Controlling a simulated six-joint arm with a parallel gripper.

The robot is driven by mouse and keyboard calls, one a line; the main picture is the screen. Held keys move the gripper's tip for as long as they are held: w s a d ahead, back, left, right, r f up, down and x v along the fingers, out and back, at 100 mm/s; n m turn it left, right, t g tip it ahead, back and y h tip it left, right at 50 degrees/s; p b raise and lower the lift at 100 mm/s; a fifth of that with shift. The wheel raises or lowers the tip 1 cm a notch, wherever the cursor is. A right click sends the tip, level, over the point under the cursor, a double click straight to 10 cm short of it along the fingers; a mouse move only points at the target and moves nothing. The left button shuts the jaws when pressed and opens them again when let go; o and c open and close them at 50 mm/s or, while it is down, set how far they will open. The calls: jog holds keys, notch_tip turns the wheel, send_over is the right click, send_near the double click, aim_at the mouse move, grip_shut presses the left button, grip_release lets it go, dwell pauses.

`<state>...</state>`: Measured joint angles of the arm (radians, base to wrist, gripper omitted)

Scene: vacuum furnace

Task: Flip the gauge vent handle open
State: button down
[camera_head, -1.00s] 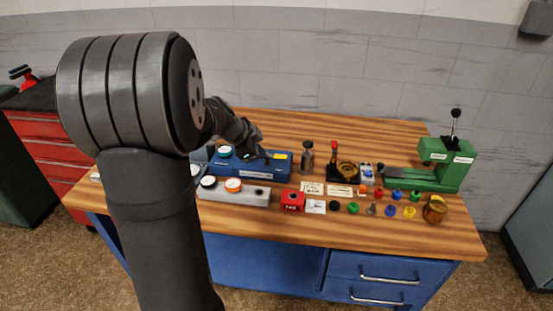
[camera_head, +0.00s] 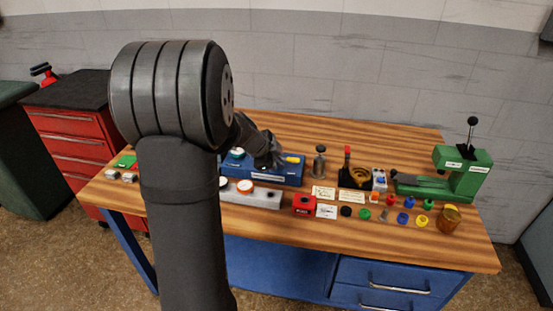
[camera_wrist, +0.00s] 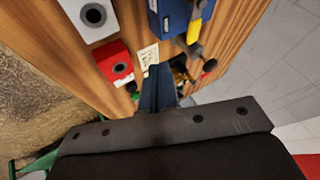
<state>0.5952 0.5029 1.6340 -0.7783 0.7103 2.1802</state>
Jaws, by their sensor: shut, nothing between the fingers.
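A blue block (camera_head: 284,174) with a white label stands toward the back of the wooden bench, with a round gauge (camera_head: 237,153) on its left part. A yellow piece (camera_head: 292,159) is on its right end; I cannot tell whether this is the vent handle. In the wrist view the blue block (camera_wrist: 172,18) is at the top, with the yellow piece (camera_wrist: 194,28) and a dark part beside it. My gripper (camera_head: 273,163) is over the block, left of the yellow piece. Its fingers (camera_wrist: 157,88) are shut and empty in the wrist view.
A grey block with a red-rimmed gauge (camera_head: 245,187) and a red block (camera_head: 305,205) stand in front. The bench's back strip is clear.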

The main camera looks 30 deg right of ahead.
aim_at(288, 159)
jog(key=w+d+f, duration=0.1)
jog(key=d, duration=0.1)
jog(key=w+d+f, duration=0.1)
jog(key=d+f, duration=0.1)
jog(key=w+d+f, duration=0.1)
jog(key=d+f, duration=0.1)
jog(key=shift+w+d, duration=0.1)
jog(key=shift+d, duration=0.15)
